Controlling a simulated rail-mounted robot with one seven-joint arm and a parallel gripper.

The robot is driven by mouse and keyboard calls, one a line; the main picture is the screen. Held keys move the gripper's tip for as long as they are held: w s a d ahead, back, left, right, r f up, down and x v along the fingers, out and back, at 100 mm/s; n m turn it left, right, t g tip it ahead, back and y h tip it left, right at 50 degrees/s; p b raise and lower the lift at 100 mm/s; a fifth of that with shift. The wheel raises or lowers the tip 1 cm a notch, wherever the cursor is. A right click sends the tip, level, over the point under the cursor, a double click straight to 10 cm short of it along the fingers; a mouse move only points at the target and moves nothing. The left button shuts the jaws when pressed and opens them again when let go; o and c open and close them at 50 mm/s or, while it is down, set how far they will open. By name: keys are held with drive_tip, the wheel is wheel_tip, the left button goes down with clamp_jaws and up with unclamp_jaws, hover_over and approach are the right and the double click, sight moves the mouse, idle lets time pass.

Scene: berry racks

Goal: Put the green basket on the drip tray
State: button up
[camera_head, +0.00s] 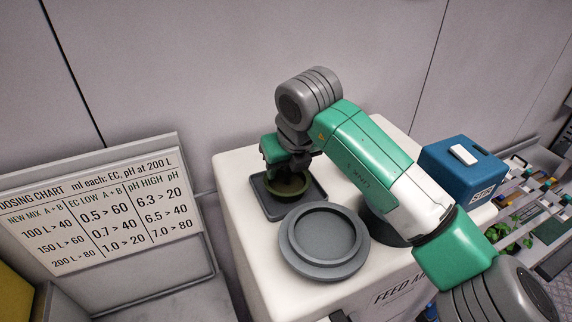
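The green basket (290,189) is a small, round, dark olive-green bowl shape, seen from above and looking upright. It is within the outline of the drip tray (270,209), a dark grey square tray with a raised rim on the white tank top. I cannot tell whether its base touches the tray. My gripper (287,173) points down at the basket, right at its back rim. The hand covers that rim, and the fingertips are too dark and small to show whether they are shut on it.
A round grey lid (325,240) sits on the white tank (258,275) just in front of the tray. A blue box (462,172) stands at the right. A dosing chart board (100,215) stands at the left, with a wall behind. Shelves with plants (520,225) are far right.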

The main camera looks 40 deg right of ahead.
drive_tip(key=shift+r, duration=0.3)
drive_tip(key=b+v, duration=0.2)
drive_tip(key=v, duration=0.9)
drive_tip(key=shift+s+r, duration=0.25)
drive_tip(key=shift+r, duration=0.05)
